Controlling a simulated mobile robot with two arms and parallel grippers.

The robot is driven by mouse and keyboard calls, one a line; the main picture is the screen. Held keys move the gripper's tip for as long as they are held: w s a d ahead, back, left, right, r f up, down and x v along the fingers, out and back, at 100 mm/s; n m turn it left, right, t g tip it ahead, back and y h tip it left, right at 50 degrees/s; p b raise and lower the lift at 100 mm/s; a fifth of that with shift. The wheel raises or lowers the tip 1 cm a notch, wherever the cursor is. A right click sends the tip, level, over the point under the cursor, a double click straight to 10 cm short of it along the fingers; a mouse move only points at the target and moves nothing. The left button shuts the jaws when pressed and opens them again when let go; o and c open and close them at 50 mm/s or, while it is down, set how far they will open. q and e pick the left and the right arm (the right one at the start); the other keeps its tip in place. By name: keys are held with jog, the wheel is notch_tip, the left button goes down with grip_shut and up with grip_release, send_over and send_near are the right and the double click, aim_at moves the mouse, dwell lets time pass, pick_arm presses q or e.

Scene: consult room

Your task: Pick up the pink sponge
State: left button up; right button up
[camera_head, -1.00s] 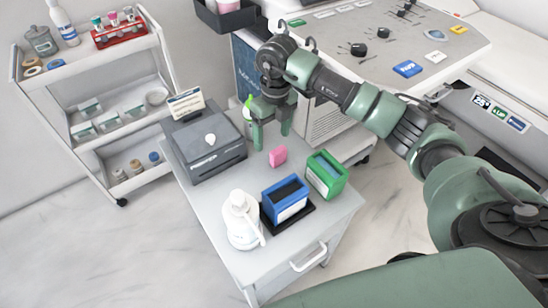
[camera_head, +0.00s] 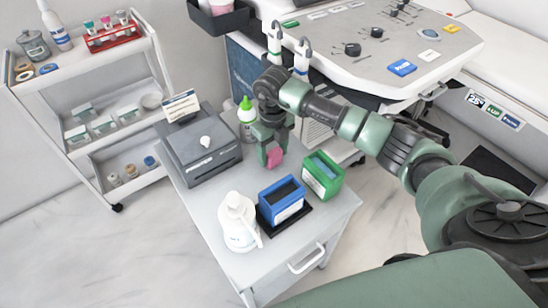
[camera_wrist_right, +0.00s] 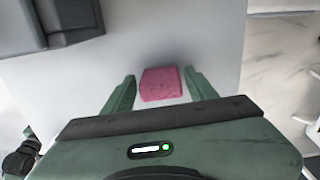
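The pink sponge (camera_head: 274,158) lies on the top of the small grey cabinet (camera_head: 205,205), behind the green box. My right gripper (camera_head: 272,155) points down at the sponge, its fingers around it in the head view. In the right wrist view the sponge (camera_wrist_right: 161,84) sits between the tips of the two green fingers of my right gripper (camera_wrist_right: 159,85), with a gap on each side. The right gripper is open. My left gripper is not in view.
A green box (camera_head: 323,176) and a blue box (camera_head: 281,200) stand in front of the sponge. A white bottle (camera_head: 238,222) is at the front left. A dark grey printer-like device (camera_head: 202,157) and a green-capped bottle (camera_head: 246,118) stand left and behind.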

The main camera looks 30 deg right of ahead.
jog(key=c, duration=0.9)
jog(key=shift+r, duration=0.1)
jog(key=shift+c, duration=0.2)
